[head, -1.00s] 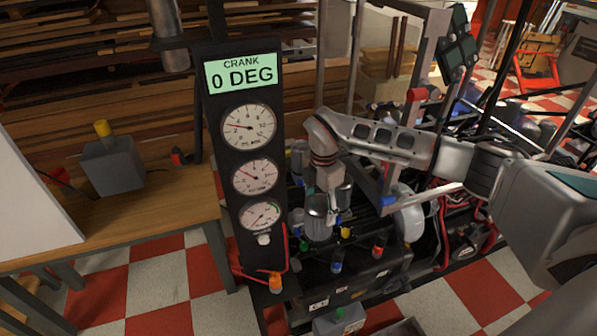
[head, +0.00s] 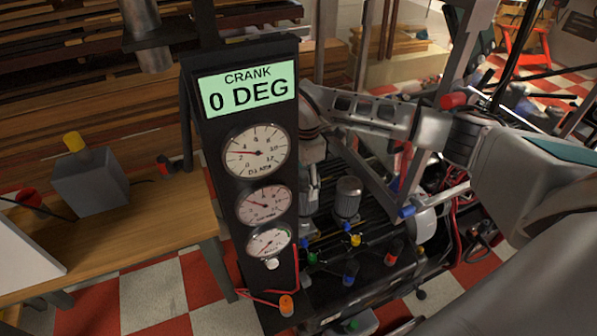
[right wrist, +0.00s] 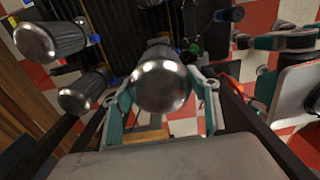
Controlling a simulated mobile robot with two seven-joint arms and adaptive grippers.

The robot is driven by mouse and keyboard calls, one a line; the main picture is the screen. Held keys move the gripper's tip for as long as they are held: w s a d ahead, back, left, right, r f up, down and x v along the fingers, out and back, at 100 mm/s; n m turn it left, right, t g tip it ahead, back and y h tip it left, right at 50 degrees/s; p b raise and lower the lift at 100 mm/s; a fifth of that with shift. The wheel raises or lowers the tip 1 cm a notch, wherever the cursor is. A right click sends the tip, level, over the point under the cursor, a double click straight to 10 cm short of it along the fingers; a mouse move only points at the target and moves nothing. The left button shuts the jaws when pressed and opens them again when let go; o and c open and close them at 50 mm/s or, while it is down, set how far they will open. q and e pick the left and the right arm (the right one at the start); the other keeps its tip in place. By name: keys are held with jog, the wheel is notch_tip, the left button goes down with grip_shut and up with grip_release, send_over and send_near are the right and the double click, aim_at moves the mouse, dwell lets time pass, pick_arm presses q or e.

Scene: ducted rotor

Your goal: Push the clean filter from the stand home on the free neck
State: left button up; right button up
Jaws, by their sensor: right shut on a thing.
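My right gripper (head: 309,195) points down just right of the gauge post, partly hidden by it. In the right wrist view its teal fingers (right wrist: 165,105) are shut around a metal filter (right wrist: 160,78) with a shiny domed end. In the head view the held filter is mostly hidden, so I cannot tell whether it touches a neck. A ribbed metal filter (head: 347,198) stands apart on the black machine, right of the gripper. Two other filters, an upper one (right wrist: 50,40) and a lower one (right wrist: 84,92), show at left in the right wrist view. My left gripper is out of view.
The black gauge post (head: 247,150), its display reading "CRANK 0 DEG", stands close left of my right gripper. Several coloured plugs line the machine's front edge, including a blue one (head: 350,272). A metal frame bar (head: 383,187) stands at right. A wooden bench (head: 150,215) is at left.

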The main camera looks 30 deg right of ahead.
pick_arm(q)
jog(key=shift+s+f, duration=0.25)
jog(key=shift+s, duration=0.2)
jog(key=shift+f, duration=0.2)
pick_arm(e)
jog(key=shift+f, duration=0.1)
jog(key=shift+f+b, duration=0.4)
jog(key=shift+f, duration=0.1)
notch_tip(320, 180, down, 4)
jog(key=shift+r+b, duration=0.25)
jog(key=shift+b, duration=0.85)
jog(key=shift+f, duration=0.3)
jog(key=shift+f+b, duration=0.25)
jog(key=shift+b, duration=0.15)
jog(key=shift+r, duration=0.15)
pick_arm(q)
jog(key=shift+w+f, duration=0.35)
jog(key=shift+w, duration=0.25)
